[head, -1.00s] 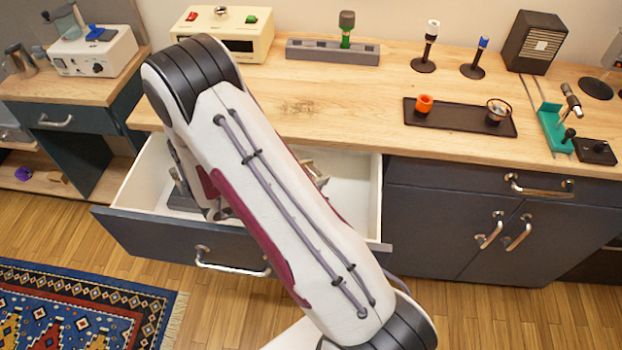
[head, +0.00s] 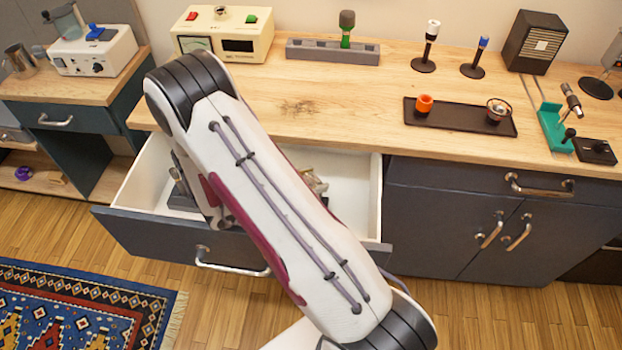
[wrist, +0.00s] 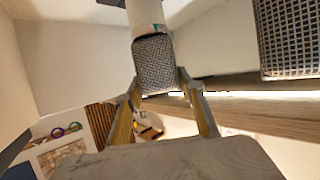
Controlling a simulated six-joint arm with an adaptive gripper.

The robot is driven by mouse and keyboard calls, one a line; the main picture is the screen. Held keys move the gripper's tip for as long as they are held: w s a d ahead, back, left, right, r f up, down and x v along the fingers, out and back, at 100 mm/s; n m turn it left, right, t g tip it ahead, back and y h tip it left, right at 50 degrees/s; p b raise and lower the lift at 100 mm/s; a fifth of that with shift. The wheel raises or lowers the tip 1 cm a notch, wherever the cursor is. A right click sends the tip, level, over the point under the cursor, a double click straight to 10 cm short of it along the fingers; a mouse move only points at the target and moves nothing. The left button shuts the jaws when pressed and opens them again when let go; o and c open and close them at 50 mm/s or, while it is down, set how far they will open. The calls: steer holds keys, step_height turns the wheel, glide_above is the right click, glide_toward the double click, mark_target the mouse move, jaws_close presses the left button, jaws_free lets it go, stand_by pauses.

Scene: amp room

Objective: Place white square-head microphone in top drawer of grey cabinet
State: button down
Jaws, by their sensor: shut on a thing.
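In the wrist view, my gripper (wrist: 161,84) is shut on the white square-head microphone (wrist: 154,62). Its grey mesh head lies between the two fingers and its white body runs out of the top of the picture. In the head view, the top drawer (head: 182,238) of the dark grey cabinet (head: 440,225) is pulled open, with white inner walls. My arm crosses over the drawer and hides most of my gripper and the microphone. A small pale and golden shape shows beside the arm inside the drawer; I cannot tell what it is.
Another mesh surface (wrist: 288,38) fills the wrist view's upper right corner. On the worktop (head: 330,110) stand a cream meter box (head: 222,35), a grey holder (head: 332,52) with a green microphone, a black tray (head: 460,118) and two stands. A patterned rug (head: 80,310) lies front left.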

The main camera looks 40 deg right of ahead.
steer(key=shift+f, duration=0.3)
steer(key=c, duration=1.3)
jaws_free()
steer(key=shift+r, duration=0.1)
steer(key=shift+r, duration=0.45)
steer(key=v, duration=0.2)
steer(key=shift+w+a+r, duration=0.1)
steer(key=shift+a+r, duration=0.05)
steer(key=shift+a, duration=0.2)
steer(key=shift+a+r, duration=0.15)
steer(key=shift+r, duration=0.2)
step_height(320, 180, up, 6)
steer(key=shift+r, duration=0.2)
